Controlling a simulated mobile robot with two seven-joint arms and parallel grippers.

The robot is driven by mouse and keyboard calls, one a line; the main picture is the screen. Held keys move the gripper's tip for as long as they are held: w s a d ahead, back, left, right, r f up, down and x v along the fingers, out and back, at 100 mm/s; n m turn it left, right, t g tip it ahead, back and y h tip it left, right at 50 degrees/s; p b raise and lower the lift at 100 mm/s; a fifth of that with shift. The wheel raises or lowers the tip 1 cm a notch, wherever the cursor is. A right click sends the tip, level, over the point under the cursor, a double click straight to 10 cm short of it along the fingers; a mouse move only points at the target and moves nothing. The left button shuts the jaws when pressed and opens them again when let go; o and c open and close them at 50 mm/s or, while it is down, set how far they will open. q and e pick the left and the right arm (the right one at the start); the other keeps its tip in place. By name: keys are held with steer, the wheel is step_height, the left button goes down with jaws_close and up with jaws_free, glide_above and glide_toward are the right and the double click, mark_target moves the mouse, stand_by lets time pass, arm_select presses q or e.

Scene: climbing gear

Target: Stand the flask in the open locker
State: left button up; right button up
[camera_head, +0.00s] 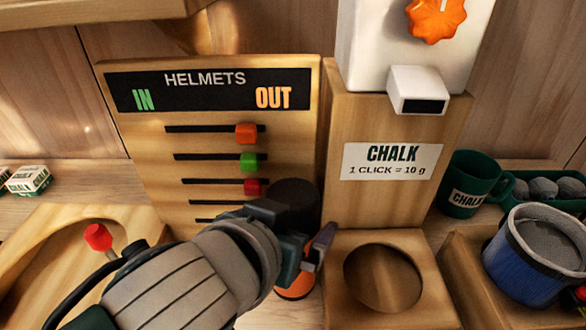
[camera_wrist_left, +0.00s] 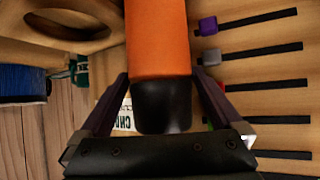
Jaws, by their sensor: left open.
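The flask is orange with a black cap (camera_head: 293,197). It stands upright in front of the helmets board, partly hidden behind my left gripper (camera_head: 314,245). Its orange body (camera_head: 296,288) shows below the gripper. In the left wrist view the orange body (camera_wrist_left: 158,40) and black cap lie between the two fingers of my left gripper (camera_wrist_left: 160,78). The fingers are open, one on each side of the flask; whether either touches it I cannot tell. The open locker is not in view. My right gripper is not in view.
The helmets board (camera_head: 220,85) with sliding beads stands behind the flask. The chalk dispenser (camera_head: 395,150) is to its right, with a wooden block with a round hole (camera_head: 440,305) in front. A green mug (camera_head: 465,190) and blue chalk bag (camera_head: 525,270) stand at right.

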arm_select(q)
steer(key=shift+c, duration=0.2)
steer(key=shift+w, duration=0.1)
jaws_close()
stand_by(0.5)
